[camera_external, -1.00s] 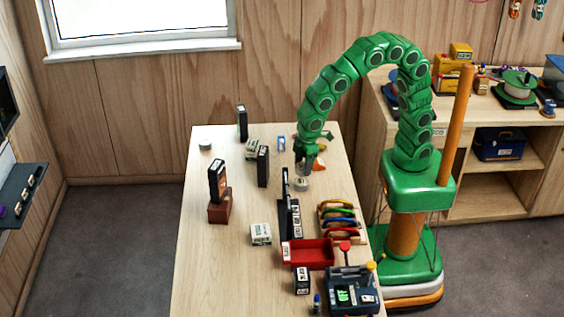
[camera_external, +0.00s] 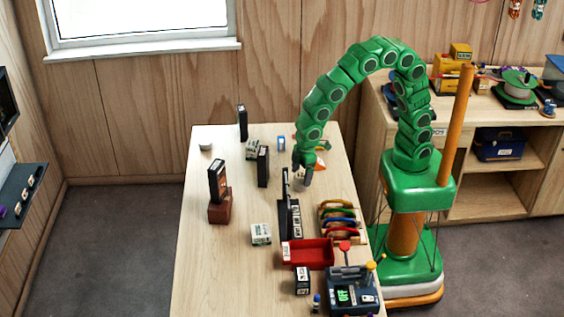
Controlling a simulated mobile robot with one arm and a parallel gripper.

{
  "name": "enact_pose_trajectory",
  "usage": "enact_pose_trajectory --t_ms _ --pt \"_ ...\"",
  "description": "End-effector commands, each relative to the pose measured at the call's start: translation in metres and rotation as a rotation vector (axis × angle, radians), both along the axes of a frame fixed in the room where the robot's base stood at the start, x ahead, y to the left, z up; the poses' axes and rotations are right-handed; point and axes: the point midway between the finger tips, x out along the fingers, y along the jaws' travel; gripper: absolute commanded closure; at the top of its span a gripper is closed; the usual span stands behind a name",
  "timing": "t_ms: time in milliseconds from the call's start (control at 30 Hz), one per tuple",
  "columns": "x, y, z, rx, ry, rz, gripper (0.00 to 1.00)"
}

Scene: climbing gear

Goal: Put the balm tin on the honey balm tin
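My gripper (camera_external: 302,182) is low over the table, pointing down, at the right of the middle. A small pale round tin (camera_external: 297,184) is at its fingertips, mostly hidden by them. I cannot tell whether the fingers are closed on it. Another small round grey-white tin (camera_external: 205,147) sits alone on the table at the far left corner, well apart from my gripper. The labels are too small to read, so I cannot tell which tin is the honey balm one.
Dark upright boxes (camera_external: 263,167) stand between my gripper and the far-left tin. A black rack (camera_external: 289,219), a red tray (camera_external: 308,253) and a rack of coloured carabiners (camera_external: 339,222) lie nearer. Bare table (camera_external: 190,270) shows at the left front.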

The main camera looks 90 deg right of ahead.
Motion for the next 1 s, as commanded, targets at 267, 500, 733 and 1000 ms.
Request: enact_pose_trajectory --t_ms 267,500,733,1000 --pt "0.000 0.000 0.000 0.000 0.000 0.000 0.15" --pt "0.000 0.000 0.020 0.002 -0.005 0.000 0.15" --pt "-0.005 -0.003 0.062 0.002 -0.007 0.000 0.15" --pt "-0.010 -0.005 0.104 0.001 -0.003 0.000 0.15"
